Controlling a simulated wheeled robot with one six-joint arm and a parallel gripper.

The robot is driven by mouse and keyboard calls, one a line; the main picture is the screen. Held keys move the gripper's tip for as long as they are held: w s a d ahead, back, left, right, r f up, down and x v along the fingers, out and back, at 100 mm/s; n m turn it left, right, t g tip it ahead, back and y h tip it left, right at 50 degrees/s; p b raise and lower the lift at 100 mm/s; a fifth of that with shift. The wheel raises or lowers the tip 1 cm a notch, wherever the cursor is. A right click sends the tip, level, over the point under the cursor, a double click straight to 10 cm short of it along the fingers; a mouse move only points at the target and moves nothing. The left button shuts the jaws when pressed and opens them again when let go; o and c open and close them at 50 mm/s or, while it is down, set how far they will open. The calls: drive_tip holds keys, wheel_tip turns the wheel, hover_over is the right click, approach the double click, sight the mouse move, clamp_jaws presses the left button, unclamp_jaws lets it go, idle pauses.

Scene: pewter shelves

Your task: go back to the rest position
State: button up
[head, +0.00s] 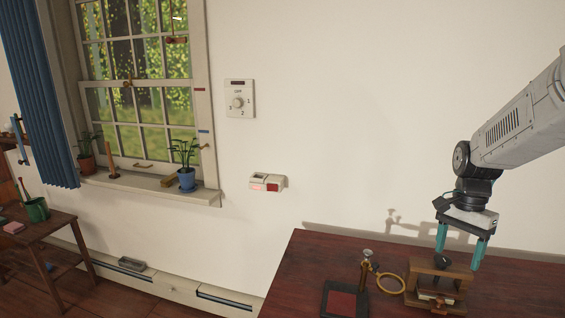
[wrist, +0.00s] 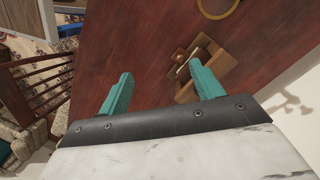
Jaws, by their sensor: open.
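My gripper (head: 459,250) hangs at the right of the head view, pointing down, with its two teal fingers apart and nothing between them. In the wrist view the open fingers (wrist: 160,90) show over the dark red table top. A wooden block-like stand (head: 437,284) is on the table just below and beside the gripper in the head view. It also shows in the wrist view (wrist: 210,73), partly behind the right finger. I cannot tell the exact gap between the fingers and the stand.
The red-brown table (head: 310,265) also carries a brass ring stand (head: 391,283) and a dark red-topped block (head: 341,302). A white wall with a dial (head: 239,99) and a small box (head: 267,183) is behind. The table's left back area is clear.

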drive_tip(key=s+a+r+n+t, duration=0.1)
drive_tip(key=s+a+r+n, duration=0.2)
drive_tip(key=s, duration=0.5)
drive_tip(key=s+a+r+n+t, duration=0.1)
drive_tip(key=s+a+r+n, duration=0.1)
drive_tip(key=s+a+n, duration=0.3)
drive_tip(key=s+a+r+n+t, duration=0.1)
drive_tip(key=s+a+r+n, duration=0.2)
drive_tip(key=s, duration=0.8)
drive_tip(key=shift+s+a+r+n+h, duration=0.35)
drive_tip(key=shift+a+n, duration=0.35)
drive_tip(key=shift+a, duration=0.5)
